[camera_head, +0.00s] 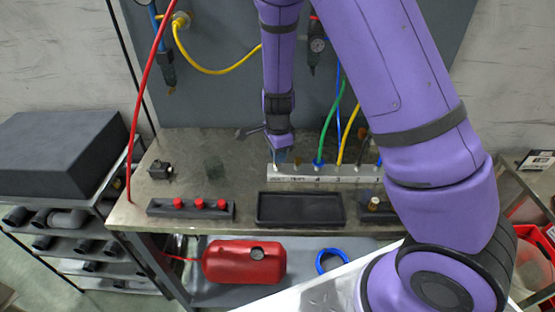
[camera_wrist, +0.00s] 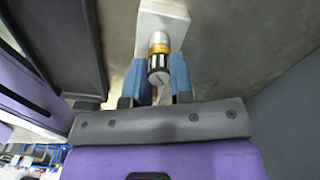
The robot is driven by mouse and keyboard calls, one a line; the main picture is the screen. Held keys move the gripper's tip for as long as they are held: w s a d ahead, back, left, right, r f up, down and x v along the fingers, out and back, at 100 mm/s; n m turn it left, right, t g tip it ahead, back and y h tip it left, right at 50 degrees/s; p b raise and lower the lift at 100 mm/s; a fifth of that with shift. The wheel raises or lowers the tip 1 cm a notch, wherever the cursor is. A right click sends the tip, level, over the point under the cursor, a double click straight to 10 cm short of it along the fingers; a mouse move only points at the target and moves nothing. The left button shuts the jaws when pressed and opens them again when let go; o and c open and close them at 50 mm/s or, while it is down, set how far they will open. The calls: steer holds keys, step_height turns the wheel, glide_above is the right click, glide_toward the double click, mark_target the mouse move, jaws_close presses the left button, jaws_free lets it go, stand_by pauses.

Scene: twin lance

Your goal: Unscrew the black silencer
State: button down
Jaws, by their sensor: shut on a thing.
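The silencer (camera_wrist: 159,67) shows in the wrist view as a short cylinder with a brass collar, dark and pale bands and a slotted grey end. It sits at the end of a pale block (camera_wrist: 165,18). The blue fingers of my gripper (camera_wrist: 159,80) are shut on it, one on each side. In the head view my gripper (camera_head: 280,156) is at the left end of the pale manifold (camera_head: 325,180) on the bench. The fingers and arm hide the silencer there.
Green (camera_head: 329,125) and yellow (camera_head: 349,130) hoses rise from the manifold. A black tray (camera_head: 300,222) lies in front, with a rack of red-topped pieces (camera_head: 190,212) to its left. A small black device (camera_head: 160,170) stands at the back left. A red tank (camera_head: 243,262) is below.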

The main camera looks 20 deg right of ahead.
steer(key=n, duration=1.2)
steer(key=shift+n, duration=0.3)
steer(key=n, duration=0.6)
steer(key=shift+n, duration=0.4)
steer(key=n, duration=0.5)
steer(key=shift+a+n, duration=0.1)
steer(key=shift+n, duration=0.2)
steer(key=c, duration=1.1)
jaws_free()
steer(key=shift+c, duration=0.2)
